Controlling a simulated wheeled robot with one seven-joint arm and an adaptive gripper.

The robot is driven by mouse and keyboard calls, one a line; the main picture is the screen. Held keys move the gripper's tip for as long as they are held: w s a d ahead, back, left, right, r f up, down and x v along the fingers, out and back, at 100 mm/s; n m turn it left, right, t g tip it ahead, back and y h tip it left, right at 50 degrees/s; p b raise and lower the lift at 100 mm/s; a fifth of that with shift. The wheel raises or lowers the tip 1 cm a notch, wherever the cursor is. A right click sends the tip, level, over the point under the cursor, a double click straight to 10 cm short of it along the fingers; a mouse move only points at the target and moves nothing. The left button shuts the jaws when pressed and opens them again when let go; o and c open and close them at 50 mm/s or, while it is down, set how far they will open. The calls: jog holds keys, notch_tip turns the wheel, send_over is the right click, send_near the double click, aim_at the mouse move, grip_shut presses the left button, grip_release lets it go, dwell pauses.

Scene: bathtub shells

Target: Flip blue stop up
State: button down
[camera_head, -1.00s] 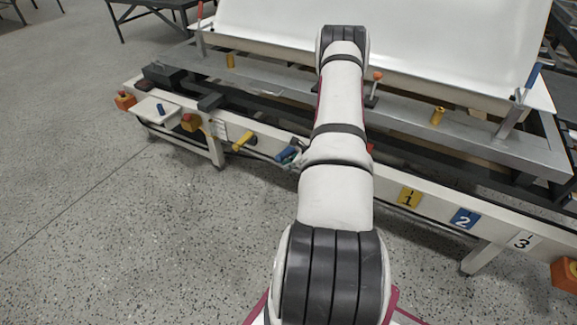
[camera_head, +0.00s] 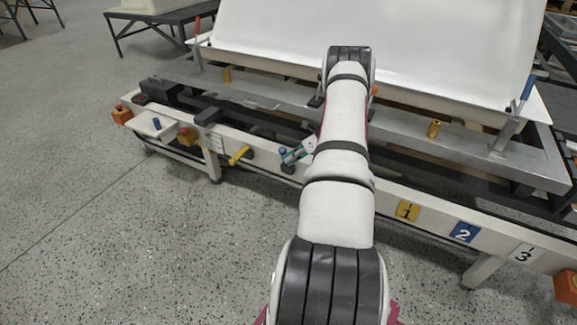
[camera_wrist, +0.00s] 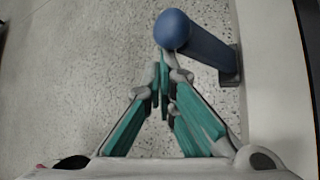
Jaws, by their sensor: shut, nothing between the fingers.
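The blue stop shows in the wrist view as a round blue knob (camera_wrist: 172,29) on a thick blue handle (camera_wrist: 208,50), which runs right to a mount on the pale beam. My gripper (camera_wrist: 165,60) is shut and empty, with its green-padded fingertips right at the near side of the knob. I cannot tell whether they touch it. In the head view, my gripper (camera_head: 293,156) sits over the blue stop (camera_head: 283,150) at the beam's front edge and hides most of it.
A yellow stop (camera_head: 239,155) sticks out of the beam left of the blue one. Orange button boxes (camera_head: 187,137) and a small shelf (camera_head: 156,126) are farther left. Number plates (camera_head: 408,211) mark the beam at right. The white tub shell (camera_head: 440,50) stands behind. The front floor is clear.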

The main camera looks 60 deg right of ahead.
jog(key=shift+d+r, duration=0.4)
jog(key=shift+d, duration=0.3)
jog(key=shift+d, duration=0.1)
jog(key=v, duration=1.2)
dwell(0.5)
